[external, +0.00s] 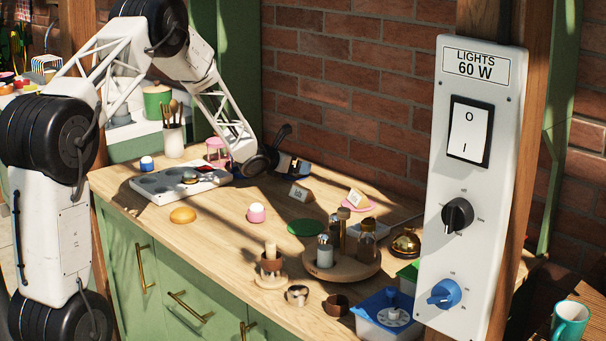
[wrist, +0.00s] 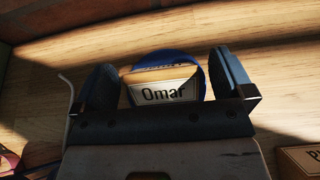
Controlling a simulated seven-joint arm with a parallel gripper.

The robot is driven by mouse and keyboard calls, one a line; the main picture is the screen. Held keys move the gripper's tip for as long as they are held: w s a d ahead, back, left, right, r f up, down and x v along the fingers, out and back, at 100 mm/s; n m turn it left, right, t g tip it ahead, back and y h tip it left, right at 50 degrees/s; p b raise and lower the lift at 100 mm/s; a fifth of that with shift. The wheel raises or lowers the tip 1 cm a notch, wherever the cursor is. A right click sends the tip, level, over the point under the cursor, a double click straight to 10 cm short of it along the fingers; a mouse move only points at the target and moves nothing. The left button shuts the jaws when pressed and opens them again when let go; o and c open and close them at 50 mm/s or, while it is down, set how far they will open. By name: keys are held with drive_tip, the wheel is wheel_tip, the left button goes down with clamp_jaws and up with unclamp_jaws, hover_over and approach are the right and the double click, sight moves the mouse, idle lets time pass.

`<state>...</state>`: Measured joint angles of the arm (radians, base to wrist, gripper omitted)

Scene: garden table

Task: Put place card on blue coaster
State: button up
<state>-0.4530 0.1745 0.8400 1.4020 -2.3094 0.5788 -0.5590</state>
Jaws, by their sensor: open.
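In the wrist view a place card reading "Omar" (wrist: 165,94) stands over a blue coaster (wrist: 167,56), whose round rim shows behind the card. It looks to rest on the coaster; the contact at its base is hidden. My gripper (wrist: 166,74) is open, with one finger on each side of the card and a gap visible at each side. In the external view my gripper (external: 290,163) is low over the back of the table near the brick wall. A bit of blue coaster (external: 305,172) shows beside it; the card is hard to make out there.
Another place card (external: 300,193) stands just in front; one shows at lower right in the wrist view (wrist: 300,160). A further card (external: 357,198) is on a pink coaster. A green coaster (external: 305,228) lies flat. A round tray (external: 342,272) holds bottles.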

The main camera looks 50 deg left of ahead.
drive_tip(key=shift+v, duration=5.95)
